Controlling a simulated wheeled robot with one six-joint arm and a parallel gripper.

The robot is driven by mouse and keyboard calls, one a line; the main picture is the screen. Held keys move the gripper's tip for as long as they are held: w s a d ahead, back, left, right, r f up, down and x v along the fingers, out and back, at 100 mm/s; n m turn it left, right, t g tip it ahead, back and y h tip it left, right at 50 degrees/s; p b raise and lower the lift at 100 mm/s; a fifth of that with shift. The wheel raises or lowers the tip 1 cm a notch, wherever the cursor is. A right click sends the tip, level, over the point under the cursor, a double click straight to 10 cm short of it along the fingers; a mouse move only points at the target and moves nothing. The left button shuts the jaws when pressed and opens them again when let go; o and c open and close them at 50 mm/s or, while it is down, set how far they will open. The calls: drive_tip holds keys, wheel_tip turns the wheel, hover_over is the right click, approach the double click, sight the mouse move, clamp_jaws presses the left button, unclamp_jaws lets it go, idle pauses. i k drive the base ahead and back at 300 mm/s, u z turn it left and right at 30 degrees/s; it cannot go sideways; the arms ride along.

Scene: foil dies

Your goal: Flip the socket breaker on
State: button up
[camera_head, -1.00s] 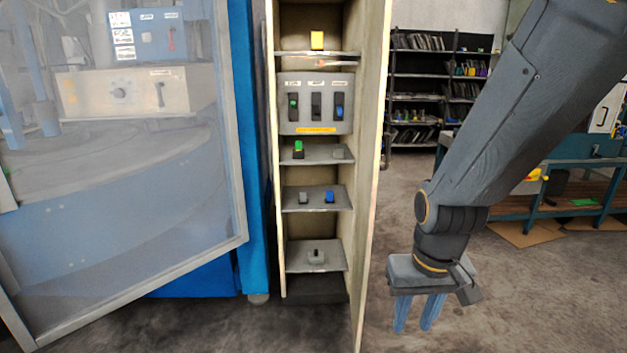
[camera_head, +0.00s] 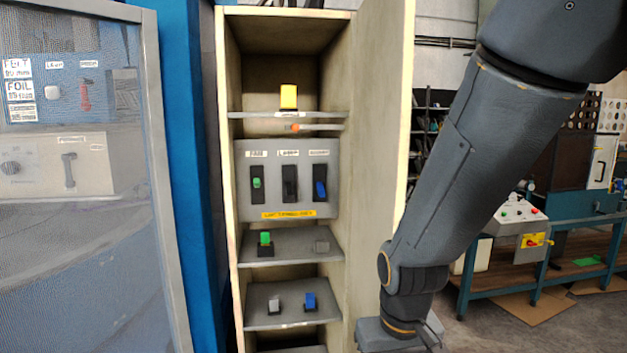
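A grey breaker panel (camera_head: 287,210) is fixed inside the open tall cabinet. It has three dark switches in a row: one with a green lever (camera_head: 257,183), one all dark (camera_head: 290,183), and one with a blue lever (camera_head: 320,188). The blue lever sits a little lower than the green one. Small labels above them are too blurred to read surely, so I cannot tell which is the socket breaker. My gripper (camera_head: 385,335) is at the bottom edge, right of the cabinet and below the panel. Its fingers are cut off by the frame.
Cabinet shelves hold a yellow block (camera_head: 288,97), a green-topped switch (camera_head: 265,241), a grey piece (camera_head: 274,305) and a blue piece (camera_head: 310,301). The cabinet's open door (camera_head: 385,130) stands between the shelves and my arm. A blue machine with a mesh guard (camera_head: 80,220) is left. A workbench (camera_head: 560,235) is right.

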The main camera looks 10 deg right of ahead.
sight(321, 191)
drive_tip(key=u, duration=0.05)
drive_tip(key=k, duration=0.5)
drive_tip(key=u, duration=2.05)
drive_tip(key=i, duration=1.15)
drive_tip(key=z, duration=2.15)
